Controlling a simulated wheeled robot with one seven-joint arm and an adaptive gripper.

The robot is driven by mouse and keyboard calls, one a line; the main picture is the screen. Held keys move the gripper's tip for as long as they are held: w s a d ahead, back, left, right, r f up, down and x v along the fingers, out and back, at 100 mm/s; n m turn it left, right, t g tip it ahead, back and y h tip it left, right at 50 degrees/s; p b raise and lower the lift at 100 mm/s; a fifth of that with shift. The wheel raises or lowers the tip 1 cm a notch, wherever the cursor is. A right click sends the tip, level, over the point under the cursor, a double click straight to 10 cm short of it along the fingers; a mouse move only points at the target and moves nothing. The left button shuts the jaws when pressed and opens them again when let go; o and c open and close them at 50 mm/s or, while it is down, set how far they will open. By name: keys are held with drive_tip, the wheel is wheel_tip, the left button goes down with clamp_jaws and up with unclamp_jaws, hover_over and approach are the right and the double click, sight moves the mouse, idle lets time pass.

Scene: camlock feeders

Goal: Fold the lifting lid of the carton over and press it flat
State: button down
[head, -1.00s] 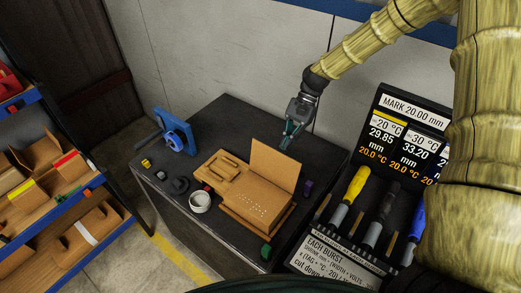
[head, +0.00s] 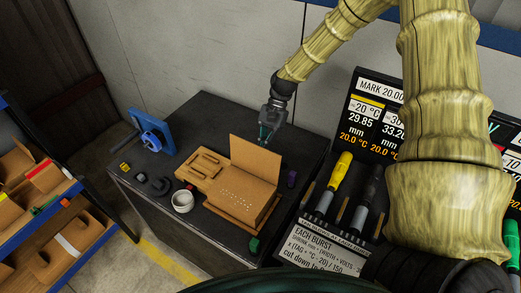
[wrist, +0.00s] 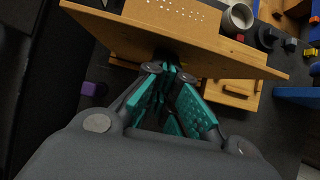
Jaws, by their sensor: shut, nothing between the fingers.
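The carton (head: 262,200) is a flat brown box on the dark bench, with rows of small holes in its top. Its lid (head: 257,158) stands up steeply along the far edge. My gripper (head: 265,139) is at the lid's upper edge, on its far side, pointing down. In the wrist view the lid (wrist: 215,58) crosses the upper part as a tilted board. There the shut, teal-padded fingers (wrist: 168,72) are empty and reach to the board's near edge. I cannot tell whether they touch it.
A slotted wooden tray (head: 212,180) adjoins the carton's left side. A white cup (head: 182,201), blue-framed device (head: 154,133), purple block (head: 292,178) and green block (head: 254,245) stand around. A tool rack (head: 331,220) with screwdrivers is at right.

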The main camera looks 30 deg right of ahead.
sight(258, 151)
drive_tip(key=shift+s+a+f, duration=0.2)
drive_tip(key=shift+a+f, duration=0.15)
drive_tip(key=shift+f, duration=0.15)
drive_tip(key=shift+a, duration=0.1)
drive_tip(key=shift+s+a+r+p, duration=0.1)
drive_tip(key=shift+s+a+p, duration=0.1)
drive_tip(key=shift+s+a, duration=0.3)
drive_tip(key=shift+s+a+p, duration=0.15)
drive_tip(key=shift+s+a, duration=0.1)
drive_tip(key=shift+a, duration=0.5)
drive_tip(key=shift+s+a+r+p, duration=0.1)
drive_tip(key=shift+s+a+p, duration=0.1)
drive_tip(key=shift+s+a, duration=0.3)
drive_tip(key=shift+w+a, duration=0.1)
drive_tip(key=shift+f, duration=0.1)
drive_tip(key=shift+s+a+f, duration=0.4)
drive_tip(key=shift+s+a, duration=0.05)
drive_tip(key=shift+a, duration=0.3)
drive_tip(key=shift+s+a+f, duration=0.4)
drive_tip(key=shift+a, duration=0.3)
